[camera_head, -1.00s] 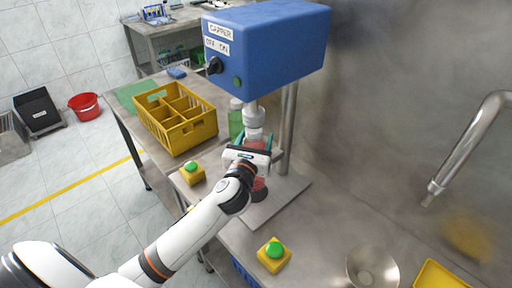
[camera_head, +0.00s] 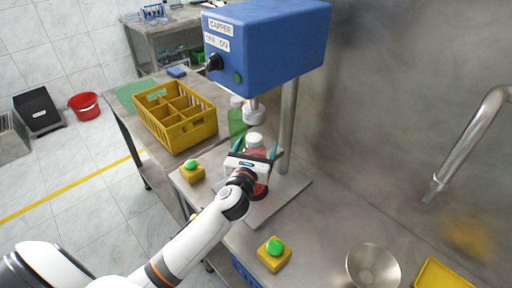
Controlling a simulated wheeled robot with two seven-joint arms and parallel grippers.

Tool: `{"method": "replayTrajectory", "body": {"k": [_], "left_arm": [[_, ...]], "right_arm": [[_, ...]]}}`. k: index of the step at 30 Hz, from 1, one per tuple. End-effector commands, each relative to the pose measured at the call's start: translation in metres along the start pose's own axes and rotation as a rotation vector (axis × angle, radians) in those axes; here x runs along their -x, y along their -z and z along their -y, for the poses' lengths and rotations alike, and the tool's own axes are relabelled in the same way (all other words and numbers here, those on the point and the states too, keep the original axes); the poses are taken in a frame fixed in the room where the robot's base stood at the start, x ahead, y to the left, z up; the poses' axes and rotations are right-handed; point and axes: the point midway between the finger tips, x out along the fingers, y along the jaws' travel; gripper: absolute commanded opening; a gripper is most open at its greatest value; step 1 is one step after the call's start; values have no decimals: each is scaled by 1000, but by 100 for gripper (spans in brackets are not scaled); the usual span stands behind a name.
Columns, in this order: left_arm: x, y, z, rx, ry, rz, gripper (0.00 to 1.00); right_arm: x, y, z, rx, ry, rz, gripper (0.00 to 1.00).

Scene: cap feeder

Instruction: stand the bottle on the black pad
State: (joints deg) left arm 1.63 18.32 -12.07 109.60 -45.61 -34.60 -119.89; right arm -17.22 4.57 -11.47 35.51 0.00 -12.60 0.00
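The bottle (camera_head: 259,154) is reddish with a white cap and stands roughly upright under the blue capper's head. My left gripper (camera_head: 256,149) is around its upper body, with one teal finger on each side. The gripper's white body hides the bottle's middle, and I cannot tell whether the fingers press on it. The black pad (camera_head: 260,193) shows as a dark rim at the bottle's foot, on the grey metal plate. The bottle's base looks on or very close to the pad; the exact contact is hidden. My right gripper is not in view.
The blue capper (camera_head: 267,45) stands over the plate, its head (camera_head: 254,115) above the bottle. A green bottle (camera_head: 236,121) is behind. Yellow boxes with green buttons stand left (camera_head: 192,171) and front (camera_head: 274,254). A yellow crate (camera_head: 177,121) is at left, a bowl (camera_head: 372,268) at front right.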

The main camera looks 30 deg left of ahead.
Motion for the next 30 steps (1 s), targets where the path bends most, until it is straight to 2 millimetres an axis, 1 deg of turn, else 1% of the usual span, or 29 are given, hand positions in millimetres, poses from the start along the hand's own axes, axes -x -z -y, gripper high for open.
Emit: {"method": "replayTrajectory", "body": {"k": [5,7,8,11,21,25,30], "left_arm": [[0,1,0,0,0,0,83],[0,4,0,0,0,-1,83],[3,2,0,-1,0,0,83],[16,1,0,-1,-1,1,83],[88,0,0,0,-1,2,83],[107,0,0,0,-1,1,83],[119,2,0,0,1,0,83]], "right_arm": [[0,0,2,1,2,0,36],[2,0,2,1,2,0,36],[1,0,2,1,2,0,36],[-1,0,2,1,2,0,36],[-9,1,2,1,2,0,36],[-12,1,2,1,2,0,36],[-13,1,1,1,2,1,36]]}}
